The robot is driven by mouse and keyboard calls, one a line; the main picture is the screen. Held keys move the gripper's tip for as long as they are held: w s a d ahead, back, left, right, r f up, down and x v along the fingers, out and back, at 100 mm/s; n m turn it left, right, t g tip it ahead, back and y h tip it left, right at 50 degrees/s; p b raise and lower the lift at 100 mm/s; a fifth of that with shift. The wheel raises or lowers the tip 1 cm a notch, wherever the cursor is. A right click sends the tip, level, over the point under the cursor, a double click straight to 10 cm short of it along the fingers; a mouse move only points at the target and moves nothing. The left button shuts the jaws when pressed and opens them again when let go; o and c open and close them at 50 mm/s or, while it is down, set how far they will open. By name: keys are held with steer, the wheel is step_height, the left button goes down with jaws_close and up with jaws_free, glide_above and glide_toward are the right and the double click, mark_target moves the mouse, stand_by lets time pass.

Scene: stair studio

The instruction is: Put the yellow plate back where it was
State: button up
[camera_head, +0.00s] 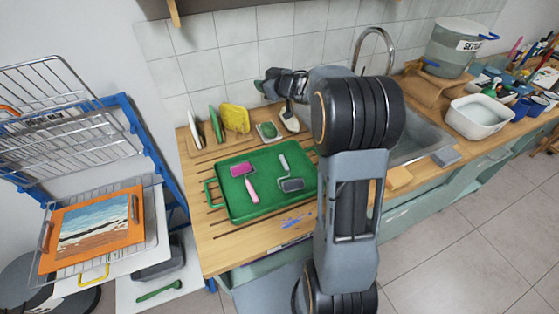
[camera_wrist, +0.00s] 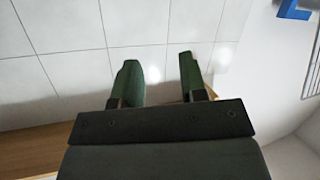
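The yellow plate (camera_head: 236,119) stands tilted on edge in the row at the back left of the wooden counter, near the tiled wall. A green plate (camera_head: 214,125) and a white plate (camera_head: 195,130) stand to its left. My gripper (camera_head: 262,86) is above and to the right of the yellow plate in the head view, apart from it. In the wrist view my gripper (camera_wrist: 160,75) has its two dark green fingers spread with nothing between them, and faces the tiled wall. The yellow plate does not show in the wrist view.
A green tray (camera_head: 222,200) with a pink roller (camera_head: 251,187) and a grey roller (camera_head: 291,184) lies in front of the plates. A small dish (camera_head: 260,132) stands right of the yellow plate. A blue-framed wire rack (camera_head: 150,140) is at left; a sink (camera_head: 425,140) is at right.

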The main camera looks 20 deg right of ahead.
steer(key=s+r+m+h, duration=0.4)
steer(key=s+h, duration=0.1)
steer(key=s, duration=0.2)
steer(key=s+a+f+g, duration=0.2)
steer(key=s+a+g, duration=0.1)
steer(key=s, duration=0.6)
steer(key=s+a+f+m+g, duration=0.1)
steer(key=s+a+f+g, duration=0.1)
steer(key=s, duration=0.7)
steer(key=s+a+f+m+g, duration=0.1)
steer(key=s+a+f+g, duration=0.2)
steer(key=s, duration=0.6)
steer(key=shift+a+f+g+y, duration=0.4)
steer(key=shift+f+g, duration=0.15)
steer(key=shift+g, duration=0.35)
